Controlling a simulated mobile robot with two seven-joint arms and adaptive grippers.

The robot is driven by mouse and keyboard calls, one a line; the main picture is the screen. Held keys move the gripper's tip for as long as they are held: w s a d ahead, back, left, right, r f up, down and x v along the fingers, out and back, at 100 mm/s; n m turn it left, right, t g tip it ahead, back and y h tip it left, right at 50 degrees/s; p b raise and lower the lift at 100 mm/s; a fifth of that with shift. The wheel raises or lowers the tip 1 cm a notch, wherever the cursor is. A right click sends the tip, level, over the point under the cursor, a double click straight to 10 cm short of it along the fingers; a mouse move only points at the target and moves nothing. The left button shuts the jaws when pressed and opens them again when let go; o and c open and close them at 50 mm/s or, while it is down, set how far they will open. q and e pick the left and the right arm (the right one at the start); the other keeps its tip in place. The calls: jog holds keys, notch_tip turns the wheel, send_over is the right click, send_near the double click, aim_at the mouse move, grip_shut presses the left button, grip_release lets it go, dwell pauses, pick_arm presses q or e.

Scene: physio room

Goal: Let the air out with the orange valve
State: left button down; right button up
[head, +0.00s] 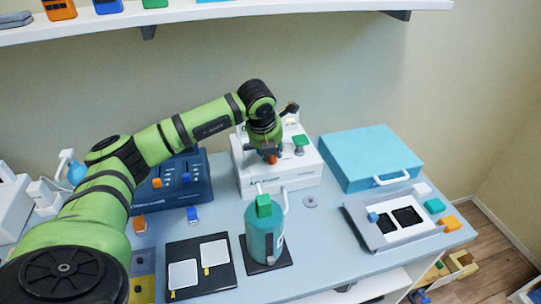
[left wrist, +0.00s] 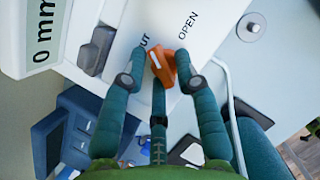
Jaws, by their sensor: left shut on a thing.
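The orange valve (head: 272,159) is on the front of a white device (head: 283,178) at the back middle of the table. In the left wrist view the orange valve (left wrist: 164,66) sits between the fingertips, with its white mark pointing up and left, between the printed "OPEN" and a partly hidden word ending in "UT". My left gripper (head: 266,150) reaches down from above, and in the wrist view the left gripper (left wrist: 160,73) is shut on the valve. A display (left wrist: 42,30) shows "0 mm", its rest cut off. My right gripper is not in view.
A green knob (head: 301,141) is close right of the gripper. A teal bottle (head: 264,238) with a green top stands in front of the device. A blue case (head: 368,153) lies right and a dark blue unit (head: 172,190) left. A shelf (head: 215,13) hangs above.

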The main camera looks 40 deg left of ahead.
pick_arm(q)
jog(key=n+y+b, duration=0.1)
jog(key=n+b, duration=0.1)
jog(key=n, duration=0.1)
jog(key=shift+d+f+n, duration=0.1)
jog(key=shift+n, duration=0.2)
jog(key=shift+n+g+y+b, duration=0.65)
jog(key=shift+n+b, duration=0.3)
jog(key=shift+n, duration=0.75)
jog(key=c, duration=1.2)
grip_release()
jog(key=shift+r, duration=0.2)
jog(key=shift+d+r, duration=0.15)
jog(key=shift+r, duration=0.15)
jog(key=v, duration=1.1)
jog(key=shift+r, duration=0.1)
